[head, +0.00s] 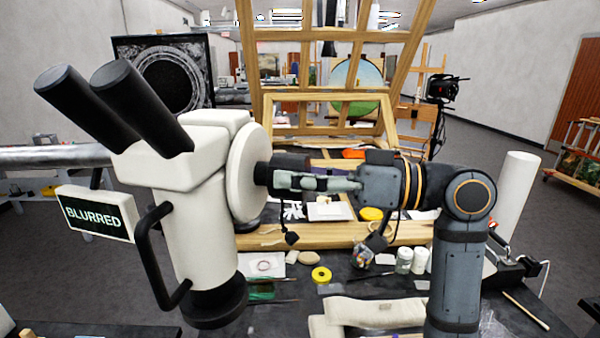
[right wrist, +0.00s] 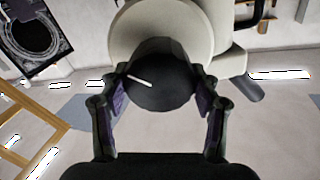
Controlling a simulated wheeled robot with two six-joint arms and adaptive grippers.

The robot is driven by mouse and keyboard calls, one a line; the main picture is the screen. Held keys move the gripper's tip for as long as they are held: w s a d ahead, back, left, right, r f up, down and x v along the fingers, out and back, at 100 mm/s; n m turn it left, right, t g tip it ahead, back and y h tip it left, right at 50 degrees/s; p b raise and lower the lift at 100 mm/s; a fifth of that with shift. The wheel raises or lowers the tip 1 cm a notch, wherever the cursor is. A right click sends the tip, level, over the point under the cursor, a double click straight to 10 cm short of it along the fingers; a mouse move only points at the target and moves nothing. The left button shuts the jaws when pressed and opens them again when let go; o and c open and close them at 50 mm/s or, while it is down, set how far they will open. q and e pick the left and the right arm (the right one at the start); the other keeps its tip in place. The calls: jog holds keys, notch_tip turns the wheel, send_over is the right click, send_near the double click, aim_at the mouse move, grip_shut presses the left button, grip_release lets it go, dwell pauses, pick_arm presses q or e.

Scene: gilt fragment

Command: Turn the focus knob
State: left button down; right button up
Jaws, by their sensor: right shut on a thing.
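A white stereo microscope (head: 195,200) with two black eyepieces stands at the left in the head view. A sign (head: 95,212) at its left side reads BLURRED. The black focus knob (head: 263,173) sticks out from a round cream disc (head: 247,172) on its right side. My right gripper (head: 275,175) comes in from the right and is shut on the knob. In the right wrist view, the knob (right wrist: 160,82) with a white mark on it sits between the two fingers, and the cream disc is behind it. My left gripper is not in view.
A dark workbench (head: 300,312) below holds a yellow roll (head: 321,274), small white jars (head: 404,260) and pale cushions (head: 375,312). A wooden easel frame (head: 325,120) stands behind the arm. A white cylinder (head: 518,195) stands at the right.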

jog(key=shift+m, duration=0.3)
jog(key=o, duration=1.2)
jog(key=shift+c, duration=0.2)
jog(key=shift+d, duration=0.15)
jog(key=v, duration=1.1)
jog(key=shift+d, duration=0.3)
jog(key=shift+s, duration=0.1)
dwell(0.4)
